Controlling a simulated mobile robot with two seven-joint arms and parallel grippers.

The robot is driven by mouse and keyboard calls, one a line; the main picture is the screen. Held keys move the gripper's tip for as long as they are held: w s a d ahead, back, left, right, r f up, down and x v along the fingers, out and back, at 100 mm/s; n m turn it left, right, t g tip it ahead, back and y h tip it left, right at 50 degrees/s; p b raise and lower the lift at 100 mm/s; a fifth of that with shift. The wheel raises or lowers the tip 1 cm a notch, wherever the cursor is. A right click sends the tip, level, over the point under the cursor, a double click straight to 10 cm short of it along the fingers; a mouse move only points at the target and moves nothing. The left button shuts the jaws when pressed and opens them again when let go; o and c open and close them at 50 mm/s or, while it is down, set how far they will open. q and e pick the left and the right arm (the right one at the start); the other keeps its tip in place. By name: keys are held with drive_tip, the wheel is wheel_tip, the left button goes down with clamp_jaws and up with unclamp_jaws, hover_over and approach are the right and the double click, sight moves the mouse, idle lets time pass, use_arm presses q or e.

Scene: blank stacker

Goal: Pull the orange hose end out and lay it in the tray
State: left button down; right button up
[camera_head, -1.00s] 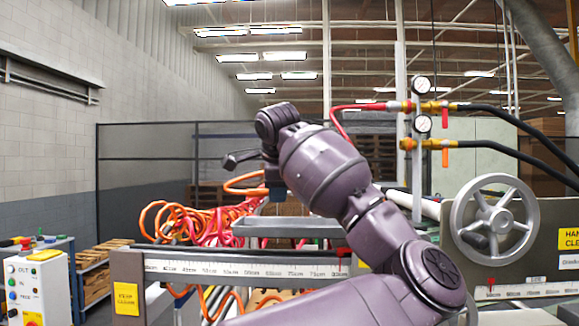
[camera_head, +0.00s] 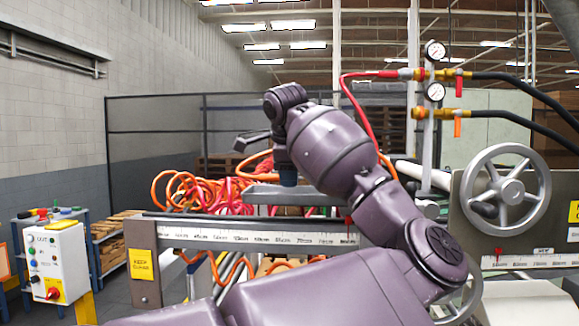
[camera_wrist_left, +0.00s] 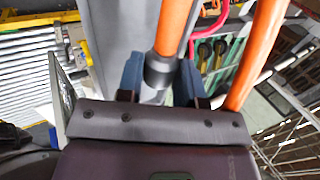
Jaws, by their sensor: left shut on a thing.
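My left gripper (camera_head: 287,178) is at the centre of the head view, just above or in front of the grey tray (camera_head: 262,196); the depth is hard to judge. In the left wrist view its two blue-grey fingers (camera_wrist_left: 160,83) are shut on the orange hose end (camera_wrist_left: 160,72), which has a dark grey collar. The orange hose (camera_wrist_left: 176,22) runs up from the collar. In the head view an orange hose (camera_head: 252,166) curves left of the gripper, and the held end is hidden there. My right gripper is not in view.
Tangled orange and red hoses (camera_head: 200,192) lie left of the tray. A ruled rail (camera_head: 255,237) crosses in front. A white control box (camera_head: 55,265) stands at left.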

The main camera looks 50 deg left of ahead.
use_arm(q)
drive_tip(key=shift+f, duration=1.25)
drive_tip(key=c, duration=0.7)
unclamp_jaws()
drive_tip(key=shift+f, duration=0.1)
drive_tip(key=shift+c, duration=1.3)
drive_tip(key=shift+d, duration=0.1)
